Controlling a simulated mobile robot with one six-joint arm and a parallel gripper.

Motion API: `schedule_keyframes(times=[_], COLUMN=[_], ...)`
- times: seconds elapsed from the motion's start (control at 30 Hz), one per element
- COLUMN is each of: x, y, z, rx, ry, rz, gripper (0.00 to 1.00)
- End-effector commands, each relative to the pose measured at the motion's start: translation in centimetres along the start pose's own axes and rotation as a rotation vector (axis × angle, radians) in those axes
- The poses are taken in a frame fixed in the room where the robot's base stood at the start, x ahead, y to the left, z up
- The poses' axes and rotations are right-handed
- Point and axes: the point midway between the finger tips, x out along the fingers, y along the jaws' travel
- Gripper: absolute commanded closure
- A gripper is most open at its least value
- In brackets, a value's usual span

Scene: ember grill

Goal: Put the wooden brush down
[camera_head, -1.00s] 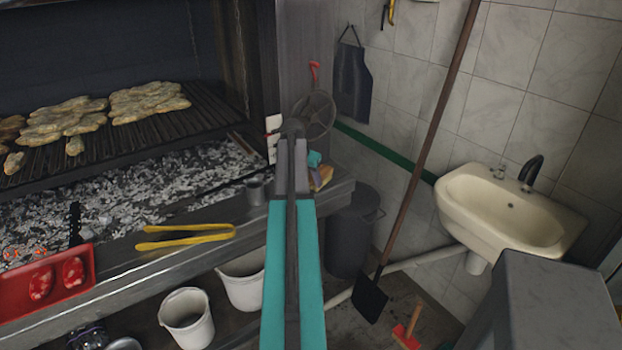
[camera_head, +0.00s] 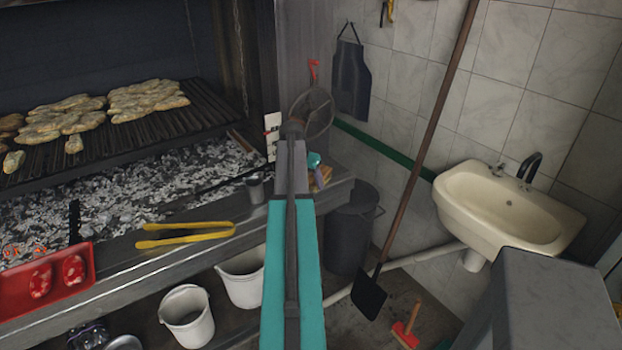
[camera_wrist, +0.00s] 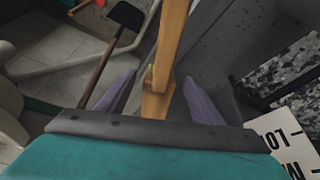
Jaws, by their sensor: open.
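In the wrist view, the wooden brush (camera_wrist: 173,45) shows as a pale wooden bar running from the top edge down between my fingers. My gripper (camera_wrist: 159,80) is open, with a gap on each side of the wood. The brush's bristles cannot be made out. In the head view, my arm hides most of the gripper; a small teal part of it shows just right of the arm at the counter's far end. A tan wooden piece (camera_head: 324,176) shows just below it and may be the brush.
Yellow tongs (camera_head: 185,237) and a red tray (camera_head: 45,300) with meat lie on the counter (camera_head: 130,262). A metal cup (camera_head: 255,190) stands near the arm. Beyond the counter's end are a dark bin (camera_head: 350,235), a long-handled shovel (camera_head: 369,292) and a sink (camera_head: 480,222).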

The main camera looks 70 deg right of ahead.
Motion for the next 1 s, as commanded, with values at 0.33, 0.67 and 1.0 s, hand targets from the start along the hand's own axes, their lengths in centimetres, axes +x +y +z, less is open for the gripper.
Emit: schedule_keyframes(times=[0.33, 0.67, 1.0], x=[-1.4, -5.3, -9.5], y=[0.0, -0.1, -0.1], z=[-0.1, -0.1, 0.0], rx=[0.0, -0.001, -0.001], ry=[0.002, 0.002, 0.002], rz=[-0.001, -0.002, -0.002], gripper=[0.39, 0.39, 0.39])
